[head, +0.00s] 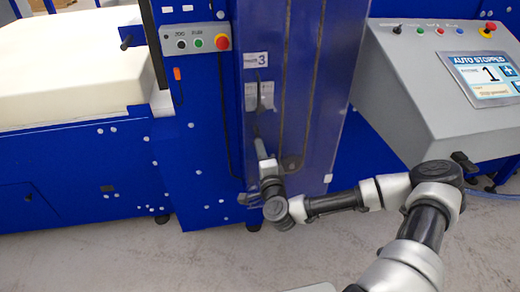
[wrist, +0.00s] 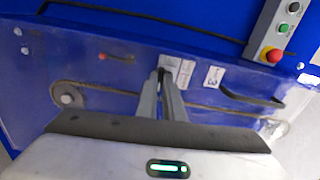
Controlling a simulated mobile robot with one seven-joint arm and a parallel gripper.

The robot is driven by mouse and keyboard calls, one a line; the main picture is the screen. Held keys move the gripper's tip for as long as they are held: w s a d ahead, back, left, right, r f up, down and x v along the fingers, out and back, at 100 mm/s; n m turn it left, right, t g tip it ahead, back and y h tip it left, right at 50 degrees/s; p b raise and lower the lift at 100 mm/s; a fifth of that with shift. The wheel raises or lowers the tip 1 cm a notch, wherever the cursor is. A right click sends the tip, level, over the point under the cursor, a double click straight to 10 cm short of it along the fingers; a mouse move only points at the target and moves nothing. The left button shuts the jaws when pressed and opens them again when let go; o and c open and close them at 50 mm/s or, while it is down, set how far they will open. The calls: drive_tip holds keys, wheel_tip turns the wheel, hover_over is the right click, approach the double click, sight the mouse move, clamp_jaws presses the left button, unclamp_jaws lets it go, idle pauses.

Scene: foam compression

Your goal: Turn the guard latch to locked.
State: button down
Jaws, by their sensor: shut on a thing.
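The guard (head: 315,80) is a tall, see-through bluish panel on the front of the blue press column. The guard latch is a small dark part at my fingertips, low on the guard's left side, just below two pale plates (head: 259,96). My gripper (head: 259,142) reaches up to it from below and is shut on it. In the wrist view my gripper (wrist: 162,76) has its two fingers close together with a dark bit of the latch between the tips. The fingers hide most of the latch, so I cannot tell which way it points.
A button box (head: 195,41) with a red stop knob is at the upper left. A grey console (head: 440,85) reads "AUTO STOPPED". A cream foam block (head: 70,80) lies at the left. Floor in front is clear.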

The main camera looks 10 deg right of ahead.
drive_tip(key=shift+n+b, duration=2.25)
drive_tip(key=shift+n, duration=6.35)
drive_tip(key=c, duration=1.9)
unclamp_jaws()
drive_tip(key=shift+s, duration=0.1)
